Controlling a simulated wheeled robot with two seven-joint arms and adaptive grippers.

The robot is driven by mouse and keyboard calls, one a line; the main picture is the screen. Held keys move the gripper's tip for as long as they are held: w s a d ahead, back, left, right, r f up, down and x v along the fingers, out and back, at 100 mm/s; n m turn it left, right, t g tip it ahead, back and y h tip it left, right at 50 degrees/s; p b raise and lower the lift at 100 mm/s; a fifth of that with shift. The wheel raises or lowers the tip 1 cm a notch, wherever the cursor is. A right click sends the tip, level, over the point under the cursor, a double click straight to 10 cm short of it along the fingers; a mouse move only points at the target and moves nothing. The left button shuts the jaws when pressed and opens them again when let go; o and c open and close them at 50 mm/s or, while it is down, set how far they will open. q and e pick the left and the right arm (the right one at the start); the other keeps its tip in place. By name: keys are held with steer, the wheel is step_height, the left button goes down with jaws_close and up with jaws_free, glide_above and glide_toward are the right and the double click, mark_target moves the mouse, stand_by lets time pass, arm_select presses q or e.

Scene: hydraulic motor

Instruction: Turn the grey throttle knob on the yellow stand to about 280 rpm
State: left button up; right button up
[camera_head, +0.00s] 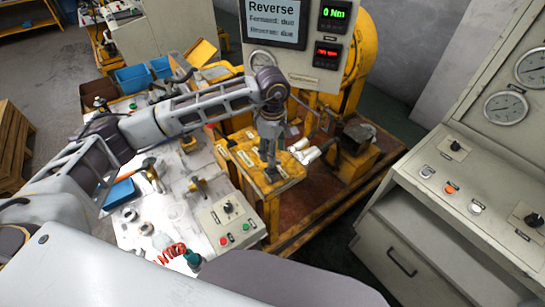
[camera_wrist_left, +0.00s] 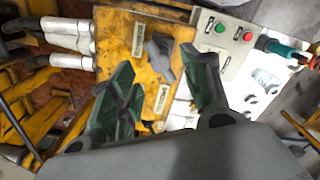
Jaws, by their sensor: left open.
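The yellow stand (camera_head: 290,170) is right of the white workbench in the head view, with labels on its top plate. My left gripper (camera_head: 271,172) points down over this plate and hides the knob there. In the left wrist view the grey throttle knob (camera_wrist_left: 163,60) sits on the yellow plate (camera_wrist_left: 150,75) between labels. My left gripper (camera_wrist_left: 157,62) is open, its two green-padded fingers spread either side of the knob. I cannot tell whether they touch it. The display panel (camera_head: 302,45) shows a green "0 Nm" and a red readout too small to read. My right gripper is not in view.
A control box (camera_head: 230,224) with a black knob and red and green buttons sits on the bench near the stand. White cylindrical fittings (camera_head: 306,152) are right of the gripper. A grey console (camera_head: 450,190) with gauges stands at the right. Tools clutter the bench.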

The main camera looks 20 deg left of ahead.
arm_select(q)
steer(key=shift+f+p, duration=0.35)
steer(key=shift+f, duration=1.95)
jaws_close()
